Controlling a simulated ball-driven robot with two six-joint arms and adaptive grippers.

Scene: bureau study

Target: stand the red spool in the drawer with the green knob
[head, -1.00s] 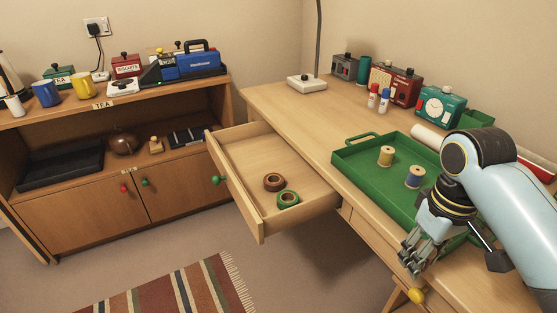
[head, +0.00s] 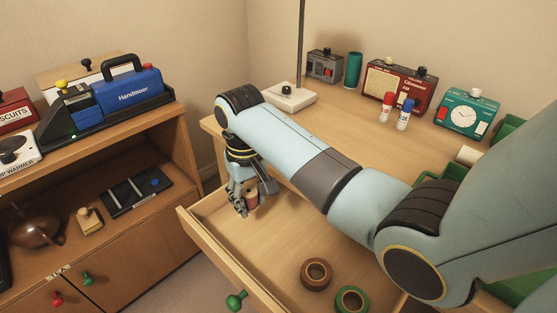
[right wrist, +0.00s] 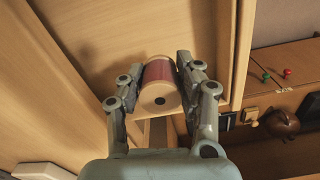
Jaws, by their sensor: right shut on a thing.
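The red spool (right wrist: 158,73), with pale wooden ends, is between the fingers of my right gripper (right wrist: 160,66) in the right wrist view. In the head view my right gripper (head: 244,205) is shut on the spool (head: 252,200), which is partly hidden by the fingers. The drawer (head: 212,252) with the green knob (head: 236,300) is pulled open. The gripper and spool are over the far end of the drawer, near the desk. I cannot tell whether the spool touches the drawer floor. My left gripper is not in view.
A brown tape roll (head: 316,274) and a green tape roll (head: 352,299) lie in the near part of the drawer. A white lamp base (head: 290,98) stands on the desk behind my arm. A cabinet (head: 140,240) stands to the left.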

